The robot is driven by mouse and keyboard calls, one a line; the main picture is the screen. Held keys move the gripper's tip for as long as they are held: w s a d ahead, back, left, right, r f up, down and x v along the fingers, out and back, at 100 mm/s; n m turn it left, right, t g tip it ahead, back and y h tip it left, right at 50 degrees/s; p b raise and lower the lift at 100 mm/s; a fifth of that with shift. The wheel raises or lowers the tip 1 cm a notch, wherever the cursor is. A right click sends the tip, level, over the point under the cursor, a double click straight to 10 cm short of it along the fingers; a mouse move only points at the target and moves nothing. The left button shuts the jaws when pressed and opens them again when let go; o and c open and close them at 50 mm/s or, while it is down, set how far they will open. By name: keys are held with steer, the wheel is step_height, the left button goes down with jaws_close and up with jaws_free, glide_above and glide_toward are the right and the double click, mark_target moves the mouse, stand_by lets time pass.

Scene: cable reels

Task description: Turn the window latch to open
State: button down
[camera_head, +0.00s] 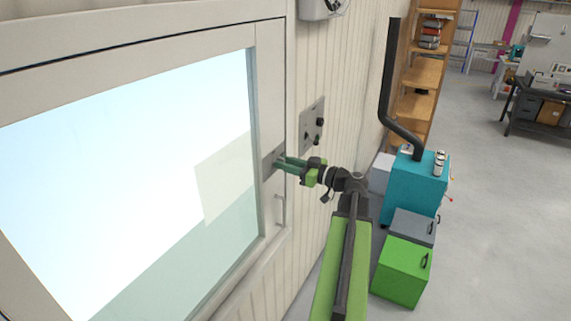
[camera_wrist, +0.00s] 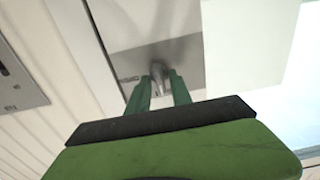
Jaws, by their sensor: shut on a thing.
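The window (camera_head: 130,170) fills the left of the head view, with a pale frame and bright glass. A grey metal latch plate (camera_head: 269,163) sits on its right frame member. In the wrist view the plate (camera_wrist: 190,60) carries a small grey latch handle (camera_wrist: 158,76). My gripper (camera_head: 283,163) reaches the plate from the right. In the wrist view its green fingers (camera_wrist: 163,90) stand on either side of the latch handle, shut on it. The fingers and the low camera angle hide part of the handle, so its exact turn is hard to tell.
A grey wall panel with dark knobs (camera_head: 312,125) is close to the right of the window. A pale handle bar (camera_head: 281,210) is below the latch. A teal cabinet (camera_head: 413,187), a black pipe (camera_head: 387,85) and a green box (camera_head: 402,270) stand to the right. Open floor (camera_head: 500,230) lies beyond.

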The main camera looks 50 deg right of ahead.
steer(key=shift+d+f+m, duration=0.1)
steer(key=shift+m, duration=4.4)
steer(key=shift+d+f+m, duration=0.1)
steer(key=shift+m, duration=4.4)
steer(key=c, duration=1.5)
jaws_free()
steer(key=shift+w, duration=0.1)
